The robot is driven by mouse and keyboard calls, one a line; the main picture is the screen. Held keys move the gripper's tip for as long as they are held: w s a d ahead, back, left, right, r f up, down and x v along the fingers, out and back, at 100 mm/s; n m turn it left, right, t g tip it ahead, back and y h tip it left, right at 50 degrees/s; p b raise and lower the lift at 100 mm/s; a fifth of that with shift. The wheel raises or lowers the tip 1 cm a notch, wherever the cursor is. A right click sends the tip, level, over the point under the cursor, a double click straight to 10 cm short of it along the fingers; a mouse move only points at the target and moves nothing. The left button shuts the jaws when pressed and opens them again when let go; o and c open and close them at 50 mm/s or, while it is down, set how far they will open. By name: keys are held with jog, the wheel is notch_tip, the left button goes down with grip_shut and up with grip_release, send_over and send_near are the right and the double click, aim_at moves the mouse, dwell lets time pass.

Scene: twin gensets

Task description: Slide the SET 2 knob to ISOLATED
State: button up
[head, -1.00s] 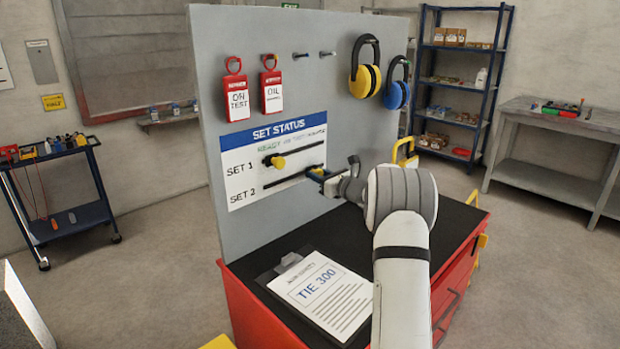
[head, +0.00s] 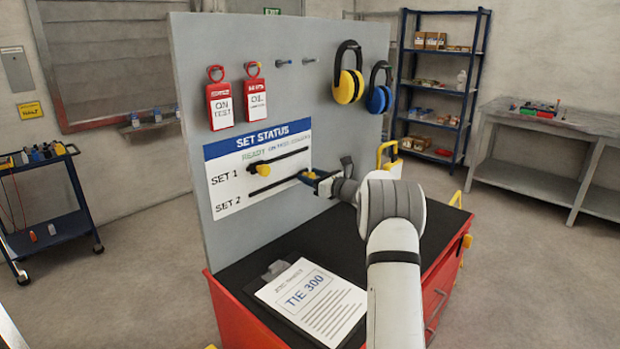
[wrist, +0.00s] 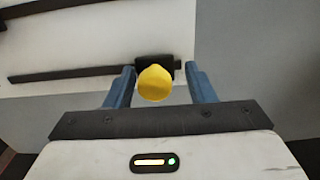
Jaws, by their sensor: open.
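The SET STATUS panel (head: 228,195) is on the grey upright board, with a SET 1 slot above a SET 2 slot (head: 275,186). The yellow SET 2 knob (wrist: 155,84) with its black base is at the right end of the lower slot in the wrist view. My gripper (wrist: 161,84) is open, with one blue finger on each side of this knob. The left finger is very close to it; a small gap shows on the right.
Two red tags (head: 220,105) and ear defenders (head: 348,78) hang above on the board. A clipboard (head: 310,300) lies on the black cabinet top below. The board's right edge is close beside my gripper.

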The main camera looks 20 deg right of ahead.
jog(key=shift+f, duration=0.1)
jog(key=shift+s+d, duration=0.1)
jog(key=shift+s, duration=0.1)
jog(key=b+v, duration=0.1)
jog(key=v, duration=0.6)
jog(key=shift+s+d, duration=0.1)
dwell(0.3)
